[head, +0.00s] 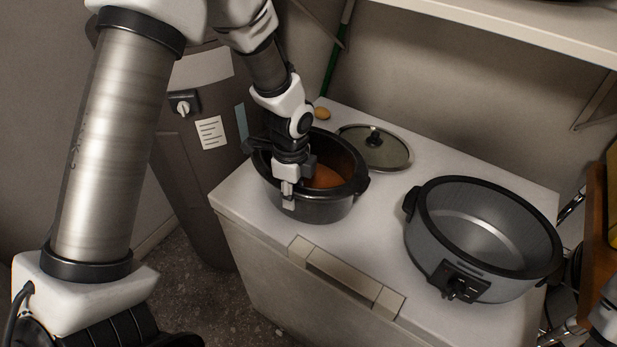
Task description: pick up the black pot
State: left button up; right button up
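The black pot (330,207) stands upright on the white top of a chest-like cabinet, left of centre. It is round, with dark handles at its sides and something orange-brown inside. My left gripper (288,193) reaches down from above to the pot's near-left rim, with a fingertip in front of the outer wall. The gripper hides part of the rim and inside, and I cannot tell whether its fingers touch or clasp the wall. My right gripper does not show; only a piece of what seems my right arm is at the lower right edge.
A grey cooker base (470,250) with a front knob stands right of the pot on the white top (375,245). A glass lid (385,155) lies behind the pot, near a small tan object (322,114). A shelf (520,28) overhangs at upper right. A grey bin (190,180) stands left.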

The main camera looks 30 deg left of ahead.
pick_arm(q)
jog(key=shift+s+f, duration=0.2)
jog(key=shift+f, duration=0.7)
jog(key=shift+w+f, duration=0.15)
grip_shut()
